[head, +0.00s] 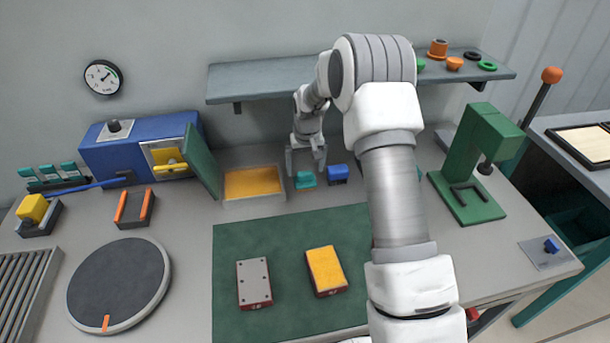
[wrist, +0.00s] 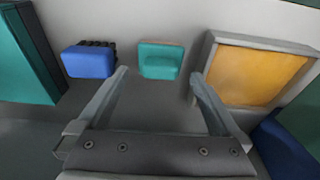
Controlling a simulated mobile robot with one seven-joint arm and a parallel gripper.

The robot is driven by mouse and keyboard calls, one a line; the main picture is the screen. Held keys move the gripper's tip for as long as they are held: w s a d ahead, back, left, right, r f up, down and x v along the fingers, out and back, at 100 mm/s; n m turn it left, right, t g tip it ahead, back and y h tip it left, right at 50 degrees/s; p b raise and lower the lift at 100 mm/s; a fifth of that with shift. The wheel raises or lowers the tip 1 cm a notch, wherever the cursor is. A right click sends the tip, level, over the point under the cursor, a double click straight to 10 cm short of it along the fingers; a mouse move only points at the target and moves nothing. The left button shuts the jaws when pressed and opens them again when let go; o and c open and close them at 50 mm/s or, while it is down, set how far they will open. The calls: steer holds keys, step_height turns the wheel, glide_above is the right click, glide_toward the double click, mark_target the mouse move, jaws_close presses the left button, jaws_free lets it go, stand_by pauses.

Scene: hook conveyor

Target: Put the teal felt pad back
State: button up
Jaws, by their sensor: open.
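A teal block that looks like the felt pad (head: 306,180) sits on the grey bench top, between the yellow-floored tray and a blue brush. In the wrist view the teal pad (wrist: 161,60) lies just beyond my fingertips, between their lines. My gripper (head: 306,166) is open and empty, pointing down at the pad. In the wrist view my gripper (wrist: 160,76) shows a finger on each side with clear space around the pad. I see no contact; how high the fingertips are above the bench is hard to tell.
The blue brush (head: 338,174) with dark bristles is close beside the pad. The yellow-floored tray (head: 226,195) is on its other side. A blue cabinet with an open green door (head: 202,160), a green press (head: 470,165) and a wall shelf (head: 270,82) stand around. The green mat (head: 290,235) holds two blocks.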

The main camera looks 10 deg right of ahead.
mark_target(306, 185)
steer(key=s+r+t, duration=0.1)
steer(key=s+r, duration=0.8)
steer(key=r, duration=0.4)
steer(key=s+r+t, duration=0.1)
steer(key=s+r, duration=0.8)
steer(key=r, duration=0.3)
steer(key=s+r+t, duration=0.1)
steer(key=s, duration=1.8)
steer(key=shift+s+r+t, duration=0.15)
steer(key=shift+s+t, duration=0.2)
steer(key=shift+t, duration=0.05)
steer(key=shift+a, duration=0.1)
